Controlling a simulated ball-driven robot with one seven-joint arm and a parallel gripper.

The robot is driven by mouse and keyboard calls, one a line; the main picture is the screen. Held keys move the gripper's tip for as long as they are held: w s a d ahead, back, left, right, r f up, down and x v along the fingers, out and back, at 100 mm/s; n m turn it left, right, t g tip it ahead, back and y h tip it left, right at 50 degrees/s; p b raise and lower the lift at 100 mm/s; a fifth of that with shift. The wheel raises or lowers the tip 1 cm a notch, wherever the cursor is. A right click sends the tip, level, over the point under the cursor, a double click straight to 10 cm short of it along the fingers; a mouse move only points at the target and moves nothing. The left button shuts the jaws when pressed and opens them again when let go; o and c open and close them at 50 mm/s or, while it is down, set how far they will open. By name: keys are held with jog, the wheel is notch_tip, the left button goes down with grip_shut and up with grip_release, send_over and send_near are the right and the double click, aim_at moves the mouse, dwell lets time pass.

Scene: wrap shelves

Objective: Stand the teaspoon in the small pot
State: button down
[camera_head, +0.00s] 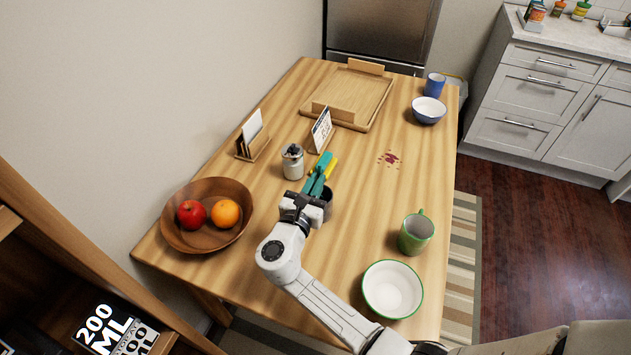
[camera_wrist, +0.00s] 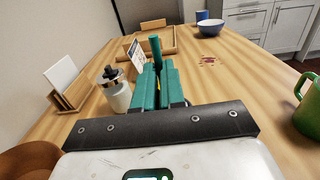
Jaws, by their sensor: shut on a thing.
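My gripper (camera_head: 324,163) has teal fingers and reaches out over the middle of the table. It also shows in the wrist view (camera_wrist: 156,62). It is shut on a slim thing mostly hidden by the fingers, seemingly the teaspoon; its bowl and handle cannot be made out. A bit of yellow shows beside the fingers. A dark grey pot (camera_head: 327,205), likely the small pot, stands under and just right of my gripper, partly covered by it. A whitish jar (camera_head: 293,165) with a dark top stands left of the fingers, and shows in the wrist view (camera_wrist: 117,95).
A calendar (camera_head: 321,130) and card holder (camera_head: 254,150) stand beyond. A wooden tray (camera_head: 385,100) lies at the back. A fruit bowl (camera_head: 175,233) is left; a green mug (camera_head: 416,232) and white bowl (camera_head: 392,290) are right. A red stain (camera_head: 389,159) marks clear table.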

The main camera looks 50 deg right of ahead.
jog(key=shift+f, duration=0.5)
jog(key=c, duration=1.1)
grip_release()
jog(key=shift+c, duration=0.2)
jog(key=shift+a, duration=0.1)
jog(key=b+v, duration=0.1)
jog(key=v, duration=0.9)
jog(key=shift+s+a+b, duration=0.15)
jog(key=shift+a+b, duration=0.15)
